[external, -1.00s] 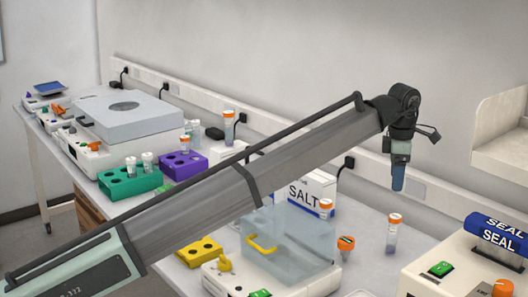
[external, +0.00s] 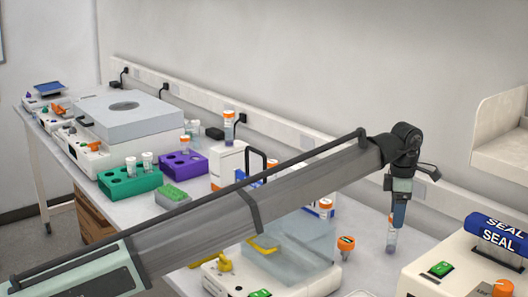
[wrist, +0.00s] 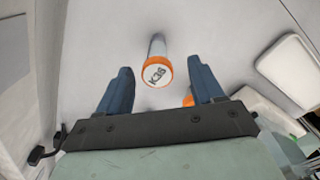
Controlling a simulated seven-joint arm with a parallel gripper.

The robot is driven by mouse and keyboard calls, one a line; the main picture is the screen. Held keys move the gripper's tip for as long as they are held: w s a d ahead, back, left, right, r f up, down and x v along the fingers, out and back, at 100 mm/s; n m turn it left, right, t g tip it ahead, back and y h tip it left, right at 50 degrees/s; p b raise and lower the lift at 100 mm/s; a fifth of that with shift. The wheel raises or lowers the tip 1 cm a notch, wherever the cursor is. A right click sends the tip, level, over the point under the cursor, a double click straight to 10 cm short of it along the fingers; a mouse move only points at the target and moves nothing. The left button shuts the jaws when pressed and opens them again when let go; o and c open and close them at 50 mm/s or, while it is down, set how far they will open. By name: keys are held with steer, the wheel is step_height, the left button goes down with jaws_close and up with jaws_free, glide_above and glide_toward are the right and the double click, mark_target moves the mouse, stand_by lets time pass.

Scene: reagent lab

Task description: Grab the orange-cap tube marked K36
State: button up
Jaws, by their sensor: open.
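The orange-cap tube marked K36 (wrist: 158,73) stands on the bench, its white cap top reading K36 in the wrist view. It lies between the lines of my two open fingers, beyond their tips. In the external view the tube (external: 391,238) stands below my gripper (external: 398,222), with its cap hidden by the fingers. My gripper also shows in the wrist view (wrist: 160,82), open with blue fingers to either side and nothing held. I cannot tell whether the fingertips overlap the cap's height.
Another orange-cap tube (external: 346,244) is close by on the left, and one more (external: 325,208) stands near the clear-lidded machine (external: 300,240). The sealing machine (external: 470,260) with a blue SEAL roll is to the right. The wall is behind.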

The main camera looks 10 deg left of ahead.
mark_target(390, 233)
steer(key=shift+w+a+f, duration=0.1)
steer(key=shift+f, duration=1.1)
steer(key=shift+w+a+f, duration=0.1)
steer(key=shift+f, duration=1.05)
steer(key=shift+c, duration=0.3)
steer(key=c, duration=1)
